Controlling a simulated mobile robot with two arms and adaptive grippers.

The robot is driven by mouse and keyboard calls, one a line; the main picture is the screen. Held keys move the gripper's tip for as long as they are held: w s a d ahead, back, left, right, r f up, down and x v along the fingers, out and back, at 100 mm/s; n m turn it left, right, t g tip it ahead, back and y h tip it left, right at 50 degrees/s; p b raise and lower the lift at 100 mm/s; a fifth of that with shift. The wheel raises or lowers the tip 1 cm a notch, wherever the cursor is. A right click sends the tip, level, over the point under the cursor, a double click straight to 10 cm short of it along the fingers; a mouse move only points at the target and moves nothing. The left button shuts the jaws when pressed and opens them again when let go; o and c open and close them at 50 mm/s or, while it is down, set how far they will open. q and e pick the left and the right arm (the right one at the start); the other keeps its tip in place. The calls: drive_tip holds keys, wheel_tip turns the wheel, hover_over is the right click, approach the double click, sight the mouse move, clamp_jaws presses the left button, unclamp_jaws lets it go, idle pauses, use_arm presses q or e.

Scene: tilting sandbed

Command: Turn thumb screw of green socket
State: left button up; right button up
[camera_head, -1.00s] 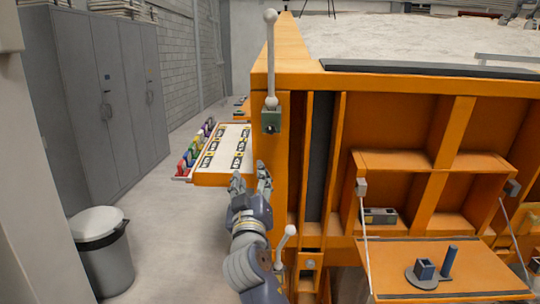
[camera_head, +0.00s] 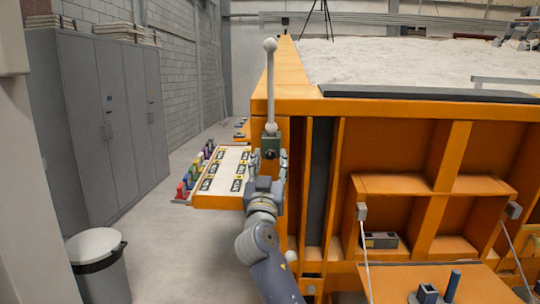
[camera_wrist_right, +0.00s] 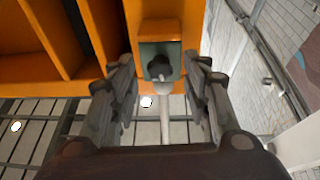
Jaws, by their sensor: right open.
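The green socket (camera_head: 270,141) is fixed to the orange corner post of the sandbed, with a white ball-topped rod (camera_head: 270,90) standing upright in it. In the right wrist view, the socket (camera_wrist_right: 150,52) carries a dark thumb screw (camera_wrist_right: 160,68) on its face. My right gripper (camera_head: 267,160) is open, just in front of and slightly below the socket in the head view. In the wrist view its two fingers (camera_wrist_right: 160,78) stand apart on either side of the screw, with a visible gap to it. My left gripper is not in view.
A shelf panel (camera_head: 215,201) with labelled cards and coloured items juts out left of the post. Grey cabinets (camera_head: 95,115) and a white-lidded bin (camera_head: 98,265) stand at left. The orange sandbed frame (camera_head: 400,145) fills the right, with a fold-down shelf below.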

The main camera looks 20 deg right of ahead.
drive_tip(key=shift+w+d+r, duration=0.15)
drive_tip(key=shift+w+d, duration=0.1)
drive_tip(key=shift+w, duration=0.15)
clamp_jaws()
drive_tip(key=b, duration=0.2)
drive_tip(key=m+b, duration=0.1)
drive_tip(key=b, duration=0.1)
drive_tip(key=shift+a+f+b, duration=0.1)
drive_tip(key=shift+f+b, duration=0.15)
drive_tip(key=shift+b, duration=0.15)
drive_tip(key=shift+r+m+b, duration=0.15)
drive_tip(key=shift+m+b, duration=0.35)
drive_tip(key=shift+g+h, duration=0.3)
unclamp_jaws()
drive_tip(key=shift+r, duration=0.1)
